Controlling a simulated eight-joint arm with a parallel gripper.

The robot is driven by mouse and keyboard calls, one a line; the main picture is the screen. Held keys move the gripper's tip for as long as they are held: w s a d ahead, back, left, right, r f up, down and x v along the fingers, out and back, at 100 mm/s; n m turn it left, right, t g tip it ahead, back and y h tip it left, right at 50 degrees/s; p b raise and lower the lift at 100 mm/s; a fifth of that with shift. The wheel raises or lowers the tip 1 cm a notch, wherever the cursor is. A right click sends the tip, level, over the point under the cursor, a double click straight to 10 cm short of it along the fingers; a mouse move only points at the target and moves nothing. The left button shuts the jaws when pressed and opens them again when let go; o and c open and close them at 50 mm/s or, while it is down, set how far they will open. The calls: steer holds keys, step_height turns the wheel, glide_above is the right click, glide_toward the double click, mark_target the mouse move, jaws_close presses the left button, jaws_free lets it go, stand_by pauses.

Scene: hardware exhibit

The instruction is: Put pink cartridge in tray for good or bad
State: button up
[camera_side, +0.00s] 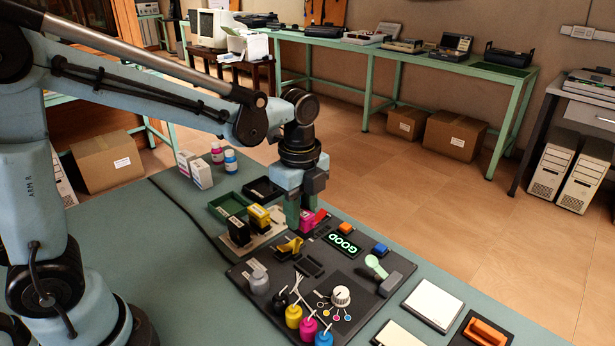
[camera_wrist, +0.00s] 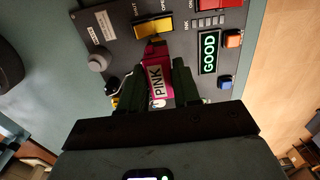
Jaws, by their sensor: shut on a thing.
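My gripper (camera_side: 300,222) is shut on the pink cartridge (camera_side: 312,218), above the far edge of the dark test panel (camera_side: 330,272). In the wrist view the pink cartridge (camera_wrist: 158,82), labelled PINK, sits between the two dark fingers. The panel display (camera_side: 343,245) is lit green and reads GOOD; it also shows in the wrist view (camera_wrist: 209,52). A green tray (camera_side: 216,206) and a black tray (camera_side: 252,194) stand to the left of my gripper in the side view. Neither tray bears a readable good or bad mark here.
A black cartridge (camera_side: 238,232) and a yellow cartridge (camera_side: 258,216) stand in a pale holder between the trays and panel. Boxes (camera_side: 201,175) and bottles (camera_side: 230,160) stand behind the trays. Ink bottles (camera_side: 293,316) and a knob (camera_side: 340,296) rise at the panel front.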

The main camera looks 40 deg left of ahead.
steer(key=s+a, duration=0.1)
steer(key=a, duration=2.3)
steer(key=shift+s+d+f, duration=0.1)
steer(key=shift+f, duration=1.4)
steer(key=shift+s+d+f, duration=0.1)
steer(key=shift+f, duration=1.35)
steer(key=shift+f, duration=0.65)
steer(key=o, duration=1.4)
steer(key=shift+r, duration=3.75)
